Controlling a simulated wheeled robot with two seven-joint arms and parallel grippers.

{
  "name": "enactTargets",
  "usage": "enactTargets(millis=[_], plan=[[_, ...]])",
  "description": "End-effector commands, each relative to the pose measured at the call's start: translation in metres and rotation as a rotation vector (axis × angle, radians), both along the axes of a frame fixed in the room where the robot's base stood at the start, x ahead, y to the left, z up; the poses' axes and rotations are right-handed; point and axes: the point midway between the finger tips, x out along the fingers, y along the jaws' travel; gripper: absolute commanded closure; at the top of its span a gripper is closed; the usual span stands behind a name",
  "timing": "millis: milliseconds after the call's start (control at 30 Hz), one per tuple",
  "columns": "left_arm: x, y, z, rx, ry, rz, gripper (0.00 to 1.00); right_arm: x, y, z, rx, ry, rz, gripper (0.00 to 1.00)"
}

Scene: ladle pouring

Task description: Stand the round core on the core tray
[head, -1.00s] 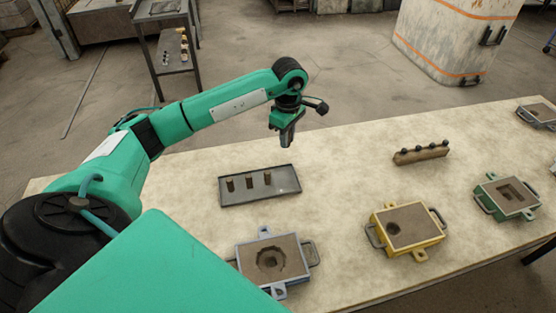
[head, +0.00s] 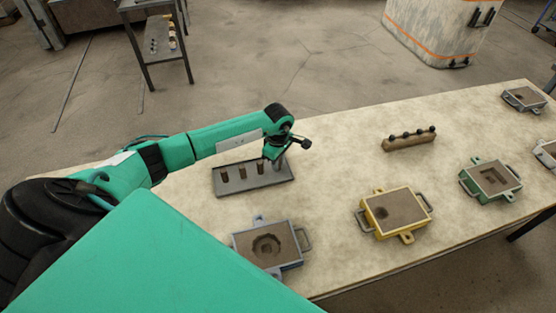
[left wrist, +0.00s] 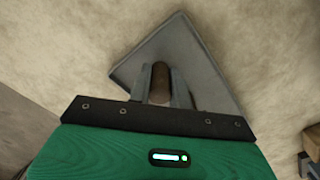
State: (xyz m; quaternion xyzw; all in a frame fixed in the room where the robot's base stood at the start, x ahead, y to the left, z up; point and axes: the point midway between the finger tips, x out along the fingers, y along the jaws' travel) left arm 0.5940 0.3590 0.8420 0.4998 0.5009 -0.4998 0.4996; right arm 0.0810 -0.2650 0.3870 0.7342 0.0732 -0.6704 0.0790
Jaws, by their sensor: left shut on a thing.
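The core tray (head: 255,184) is a shallow grey tray lying on the table in the head view. My left gripper (head: 278,168) is over the tray's right end. It is shut on a brown round core (left wrist: 160,79), which shows between the two fingers in the left wrist view. The tray's grey surface (left wrist: 205,85) lies beneath it there. Whether the core's foot touches the tray is hidden. My right gripper is not in view.
A blue-grey mould box (head: 284,238) stands in front of the tray, with a yellow mould box (head: 398,211) and a green one (head: 491,179) to the right. A brown rack with several dark knobs (head: 408,142) lies behind them. The table between tray and rack is clear.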

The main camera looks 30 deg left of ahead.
Motion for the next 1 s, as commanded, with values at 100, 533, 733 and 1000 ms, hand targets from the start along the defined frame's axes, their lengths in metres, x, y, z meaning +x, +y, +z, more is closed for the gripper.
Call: enactTargets(millis=[100, 533, 733, 1000], plan=[[0.0, 0.0, 0.0, 0.0, -0.001, 0.0, 0.89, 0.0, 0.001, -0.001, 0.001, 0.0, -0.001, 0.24], [0.0, 0.0, -0.002, -0.001, 0.0, 0.0, 0.58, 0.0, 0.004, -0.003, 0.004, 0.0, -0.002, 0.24], [0.0, 0.0, 0.001, -0.001, 0.0, 0.0, 0.58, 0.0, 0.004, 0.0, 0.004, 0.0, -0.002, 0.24], [0.002, 0.001, 0.042, 0.001, -0.007, -0.002, 0.58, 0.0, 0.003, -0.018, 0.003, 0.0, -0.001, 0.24]])
